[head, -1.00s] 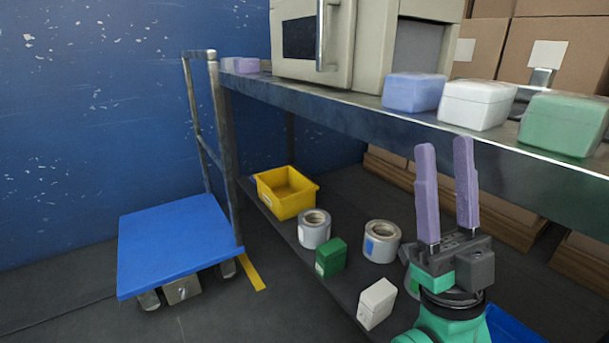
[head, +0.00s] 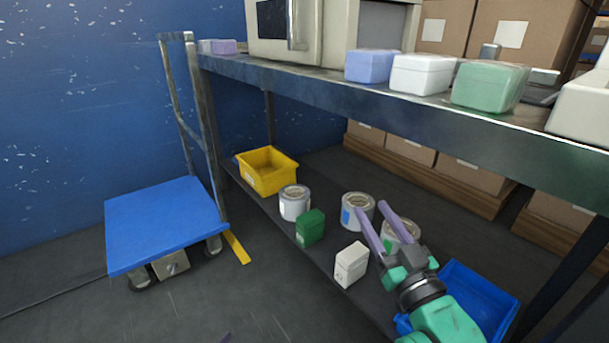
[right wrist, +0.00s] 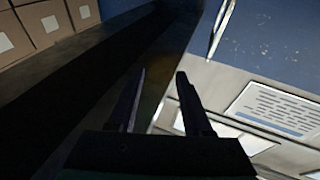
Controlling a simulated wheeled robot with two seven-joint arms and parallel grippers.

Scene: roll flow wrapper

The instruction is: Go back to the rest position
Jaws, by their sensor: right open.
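My right gripper (head: 374,221) is at the lower right of the head view, in front of the shelf unit. Its two purple fingers are apart with nothing between them, pointing up and to the left. In the head view the fingers overlap the cans on the lower shelf; I cannot tell how far they are from them. In the right wrist view the open fingers (right wrist: 160,85) show dark and empty. My left gripper is not in view.
The upper shelf (head: 300,88) holds a beige machine (head: 335,30) and several boxes, including a green one (head: 490,86). The lower shelf carries a yellow bin (head: 265,171), cans, a green box (head: 310,226), a white box (head: 351,264) and a blue bin (head: 480,290). A blue cart (head: 165,225) stands left.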

